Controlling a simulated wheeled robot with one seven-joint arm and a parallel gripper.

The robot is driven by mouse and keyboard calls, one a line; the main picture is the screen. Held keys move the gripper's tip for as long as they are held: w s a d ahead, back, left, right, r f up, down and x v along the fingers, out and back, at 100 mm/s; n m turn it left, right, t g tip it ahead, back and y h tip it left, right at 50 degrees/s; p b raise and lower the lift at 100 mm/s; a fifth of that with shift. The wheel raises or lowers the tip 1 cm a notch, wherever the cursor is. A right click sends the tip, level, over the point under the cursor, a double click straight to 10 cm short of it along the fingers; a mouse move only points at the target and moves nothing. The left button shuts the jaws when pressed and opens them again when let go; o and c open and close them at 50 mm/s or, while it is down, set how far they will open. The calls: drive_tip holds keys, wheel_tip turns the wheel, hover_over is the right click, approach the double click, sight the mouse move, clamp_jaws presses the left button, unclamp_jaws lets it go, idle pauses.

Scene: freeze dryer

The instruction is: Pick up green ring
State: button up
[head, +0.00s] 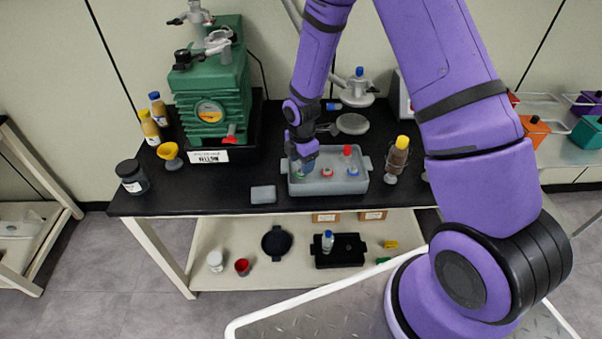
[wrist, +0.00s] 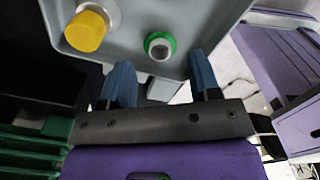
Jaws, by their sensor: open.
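The green ring (wrist: 173,44) sits around a whitish round post or vial inside the grey tray (wrist: 215,15), near one of its walls. In the head view the green ring (head: 301,177) shows only in part at the tray's left end, under my gripper (head: 307,165). In the wrist view my gripper (wrist: 160,80) has its two blue fingers apart with nothing between them. The ring lies just beyond the fingertips, roughly centred between them. The fingers do not visibly touch it.
A yellow-capped vial (wrist: 86,31) stands close to the ring. The tray (head: 345,187) also holds a red ring (head: 327,172), a blue ring (head: 352,171) and a red-capped vial (head: 347,151). A green pump (head: 212,95) stands left; a brown bottle (head: 398,157) stands right.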

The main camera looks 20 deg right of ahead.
drive_tip(key=shift+a+f, duration=0.1)
drive_tip(key=shift+f, duration=1.8)
drive_tip(key=shift+c, duration=0.5)
drive_tip(key=c, duration=0.7)
drive_tip(key=shift+r, duration=0.1)
